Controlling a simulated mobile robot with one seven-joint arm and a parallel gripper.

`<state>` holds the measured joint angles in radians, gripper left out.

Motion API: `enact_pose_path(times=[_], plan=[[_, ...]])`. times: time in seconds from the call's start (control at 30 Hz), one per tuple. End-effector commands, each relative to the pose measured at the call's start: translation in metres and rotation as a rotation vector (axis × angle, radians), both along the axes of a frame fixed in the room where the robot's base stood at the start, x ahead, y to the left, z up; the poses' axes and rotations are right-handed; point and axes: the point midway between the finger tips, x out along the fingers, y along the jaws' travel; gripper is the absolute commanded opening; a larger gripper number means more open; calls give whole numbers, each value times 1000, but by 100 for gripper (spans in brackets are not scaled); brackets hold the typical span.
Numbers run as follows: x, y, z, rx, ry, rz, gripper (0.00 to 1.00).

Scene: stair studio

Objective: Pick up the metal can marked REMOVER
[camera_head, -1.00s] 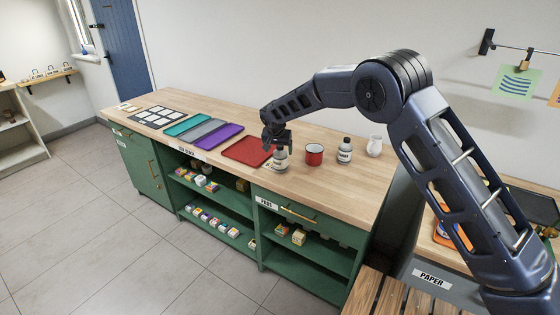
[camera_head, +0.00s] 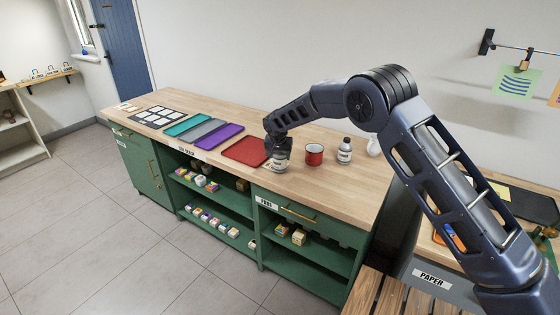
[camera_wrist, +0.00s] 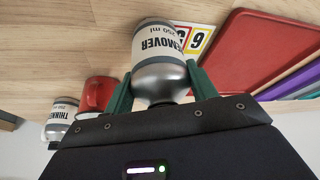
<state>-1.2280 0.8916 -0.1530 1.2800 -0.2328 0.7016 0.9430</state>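The metal can marked REMOVER (camera_wrist: 160,52) stands on the wooden counter, with its label and silver shoulder showing in the wrist view. In the head view the can (camera_head: 277,161) is partly covered by my gripper (camera_head: 279,148), which is right above it. In the wrist view my gripper (camera_wrist: 159,70) has its two green fingers spread, one on each side of the can's shoulder. The fingertips are very close to the can's sides; I cannot see clear contact. The can's top is towards my palm.
A red mug (camera_head: 314,155) and a THINNER bottle (camera_head: 345,151) stand to the right. A red tray (camera_head: 246,152) lies close on the left, with a numbered card (camera_wrist: 196,38) beside the can. The counter's front strip is clear.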

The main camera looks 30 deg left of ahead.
Motion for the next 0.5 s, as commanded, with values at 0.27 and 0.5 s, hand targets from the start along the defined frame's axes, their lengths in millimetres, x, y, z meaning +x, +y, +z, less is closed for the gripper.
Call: enact_pose_path(times=[0.27,0.5], plan=[[0,0,1,1,-1,0,24],[0,1,19,4,-2,1,24]])
